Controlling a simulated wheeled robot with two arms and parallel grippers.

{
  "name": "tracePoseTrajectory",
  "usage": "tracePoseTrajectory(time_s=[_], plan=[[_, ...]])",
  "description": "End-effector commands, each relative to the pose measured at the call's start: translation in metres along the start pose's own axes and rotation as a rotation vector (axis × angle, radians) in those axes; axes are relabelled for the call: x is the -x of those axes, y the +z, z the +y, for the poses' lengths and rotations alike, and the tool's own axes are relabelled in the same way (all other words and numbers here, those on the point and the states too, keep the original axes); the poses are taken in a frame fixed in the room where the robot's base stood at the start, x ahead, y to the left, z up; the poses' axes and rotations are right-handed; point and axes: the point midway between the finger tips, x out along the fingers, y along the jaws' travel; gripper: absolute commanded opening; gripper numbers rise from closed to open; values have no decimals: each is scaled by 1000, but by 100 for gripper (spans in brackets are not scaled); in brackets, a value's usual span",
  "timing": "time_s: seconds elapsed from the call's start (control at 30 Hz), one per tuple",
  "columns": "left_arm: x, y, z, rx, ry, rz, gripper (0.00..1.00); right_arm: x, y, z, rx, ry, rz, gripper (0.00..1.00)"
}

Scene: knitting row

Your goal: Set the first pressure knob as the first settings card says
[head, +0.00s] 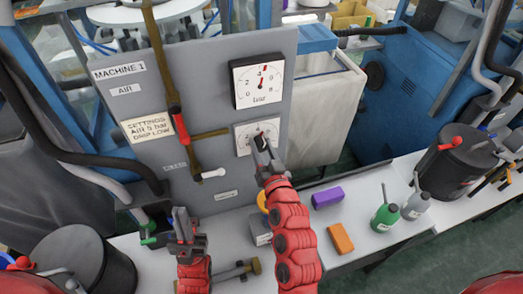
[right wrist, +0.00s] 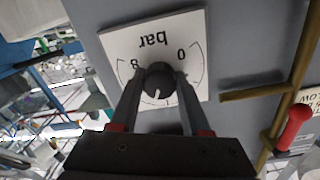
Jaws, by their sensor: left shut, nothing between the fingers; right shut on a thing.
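The settings card (head: 148,127) on the grey MACHINE 1 panel reads "SETTINGS AIR 5 bar DRIP LOW". The upper round gauge (head: 249,92) has a red needle pointing up, near or slightly past the 4. Below it is the pressure knob (right wrist: 160,78), dark with a white mark, on a white "bar" scale plate (right wrist: 190,28) that appears upside down in the right wrist view. The mark points roughly to mid-scale; the exact value is unclear. My right gripper (head: 263,146) is shut on the knob, one finger each side (right wrist: 156,92). My left gripper (head: 184,222) is shut and empty, below the panel.
A purple block (head: 327,197), an orange block (head: 341,238) and a green bottle (head: 385,217) stand on the white bench to the right.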

Motion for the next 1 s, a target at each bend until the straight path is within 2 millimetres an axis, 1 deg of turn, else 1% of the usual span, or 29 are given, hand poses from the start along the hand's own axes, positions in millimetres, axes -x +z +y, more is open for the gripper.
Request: tracePoseTrajectory(time_s=[0.03, 0.23, 0.6, 0.63, 0.77, 1.0], plan=[[3, 0, 0, 0, 0, 0, 0, 0, 1, 1, -15, 1, 0, 0], [5, 1, 0, 0, 0, 0, 0, 0, 0, 0, -48, 1, -1, 0], [4, 1, 0, 0, 0, 0, 0, 0, 0, 0, -50, 1, -2, 0], [4, 1, 0, 0, 0, 0, 0, 0, 0, 0, -50, 1, -2, 52], [4, 1, 0, 0, 0, 0, 0, 0, 0, 0, -50, 1, -2, 76], [4, 1, 0, 0, 0, 0, 0, 0, 0, 0, -50, 0, -2, 77]])
